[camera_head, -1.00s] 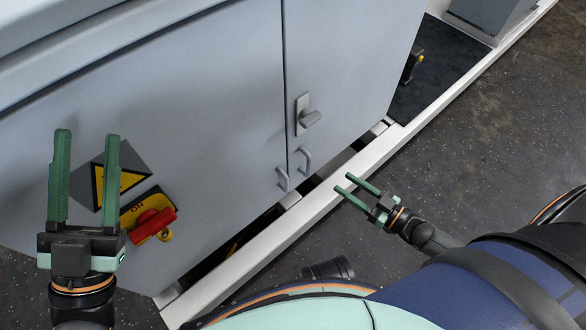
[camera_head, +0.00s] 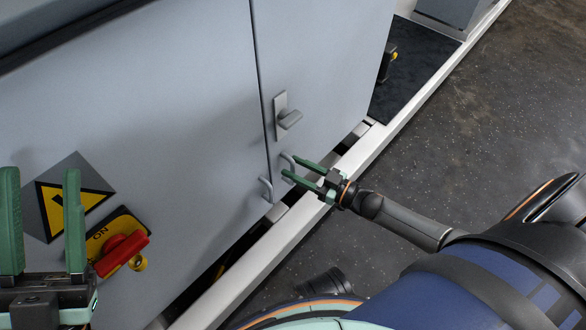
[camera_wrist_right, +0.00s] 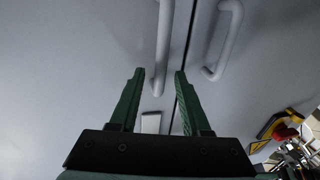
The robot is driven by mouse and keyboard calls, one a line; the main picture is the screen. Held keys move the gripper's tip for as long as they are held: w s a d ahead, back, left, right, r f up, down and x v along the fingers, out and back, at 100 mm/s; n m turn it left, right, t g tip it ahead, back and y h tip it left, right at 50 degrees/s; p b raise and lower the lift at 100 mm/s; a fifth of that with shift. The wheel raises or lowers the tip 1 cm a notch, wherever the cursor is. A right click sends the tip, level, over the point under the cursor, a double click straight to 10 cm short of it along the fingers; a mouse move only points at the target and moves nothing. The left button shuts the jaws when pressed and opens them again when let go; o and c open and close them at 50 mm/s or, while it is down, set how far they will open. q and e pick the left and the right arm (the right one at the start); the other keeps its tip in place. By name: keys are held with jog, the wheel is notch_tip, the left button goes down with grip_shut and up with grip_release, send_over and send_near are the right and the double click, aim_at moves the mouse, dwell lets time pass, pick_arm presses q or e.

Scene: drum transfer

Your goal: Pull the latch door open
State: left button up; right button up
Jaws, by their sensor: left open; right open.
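The grey cabinet has a right-hand door (camera_head: 320,60) with a latch (camera_head: 289,119) on a small plate. Below the latch is that door's handle (camera_head: 287,160). A second handle (camera_head: 265,189) sits across the seam on the left-hand panel. My right gripper (camera_head: 290,167) is open, with its fingertips at the right door's handle. In the right wrist view that handle (camera_wrist_right: 163,45) runs down between the lines of the open fingers (camera_wrist_right: 160,72); contact cannot be told. The other handle (camera_wrist_right: 226,42) is to its right there. My left gripper (camera_head: 42,175) is open and empty at the far left.
A red switch (camera_head: 124,252) on a yellow plate and a yellow warning sign (camera_head: 75,206) are on the left panel near my left gripper. A white floor rail (camera_head: 260,254) runs along the cabinet's base. Dark open floor (camera_head: 450,140) lies to the right.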

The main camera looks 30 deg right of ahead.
jog(key=shift+w+a, duration=0.35)
jog(key=shift+w, duration=0.2)
grip_shut()
dwell(1.1)
